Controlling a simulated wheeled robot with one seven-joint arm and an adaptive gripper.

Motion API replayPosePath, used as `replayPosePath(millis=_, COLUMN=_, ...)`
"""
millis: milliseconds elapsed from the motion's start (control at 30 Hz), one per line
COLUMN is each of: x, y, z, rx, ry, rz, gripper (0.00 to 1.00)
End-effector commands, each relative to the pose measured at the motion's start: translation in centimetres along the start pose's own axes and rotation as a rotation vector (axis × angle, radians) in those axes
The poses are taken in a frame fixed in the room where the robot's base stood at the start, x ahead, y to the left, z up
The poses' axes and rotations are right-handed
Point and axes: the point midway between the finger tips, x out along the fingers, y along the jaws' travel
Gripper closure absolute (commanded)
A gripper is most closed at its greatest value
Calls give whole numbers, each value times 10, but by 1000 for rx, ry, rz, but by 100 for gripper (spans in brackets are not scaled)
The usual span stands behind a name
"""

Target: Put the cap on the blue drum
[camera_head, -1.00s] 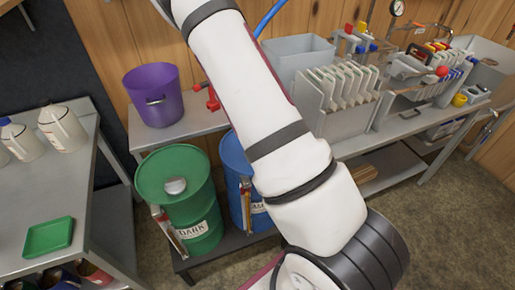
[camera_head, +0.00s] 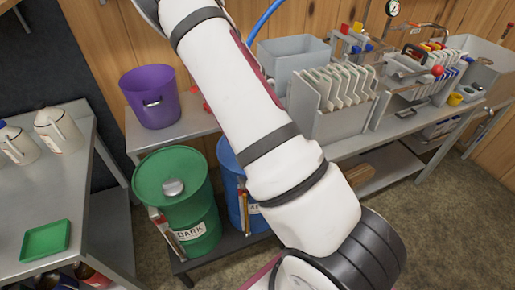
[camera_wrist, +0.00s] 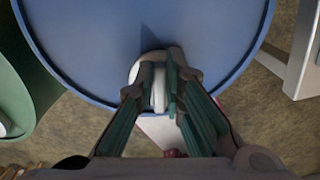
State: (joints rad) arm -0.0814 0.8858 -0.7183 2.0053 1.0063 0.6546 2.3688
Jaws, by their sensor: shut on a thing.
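The blue drum (camera_head: 229,160) stands beside the green drum, partly hidden behind my arm in the head view. In the wrist view its blue lid (camera_wrist: 90,45) fills the top of the picture. My gripper (camera_wrist: 160,88) is over the near part of this lid, its fingers closed on a pale, whitish cap (camera_wrist: 148,62). The cap is near the drum's rim; whether it touches the lid I cannot tell. My gripper is hidden in the head view. The green drum (camera_head: 174,165) has a silvery cap (camera_head: 173,188) on its top.
A purple bucket (camera_head: 152,97) stands on the bench behind the drums. A grey table (camera_head: 75,170) with white jugs (camera_head: 59,128) and a green tray (camera_head: 46,240) is at left. Filter equipment (camera_head: 340,100) crowds the bench at right. Open floor (camera_head: 430,200) lies at right.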

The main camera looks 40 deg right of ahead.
Motion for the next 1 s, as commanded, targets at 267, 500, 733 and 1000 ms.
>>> replayPosePath(millis=267, x=2, y=-1, z=-2, rx=-2, ry=4, rz=-2, gripper=85)
replayPosePath(millis=500, x=1, y=0, z=-1, rx=-3, ry=3, rz=-1, gripper=66)
replayPosePath(millis=733, x=1, y=0, z=-1, rx=-3, ry=2, rz=0, gripper=53)
replayPosePath(millis=1000, x=0, y=0, z=-1, rx=-4, ry=1, rz=0, gripper=53)
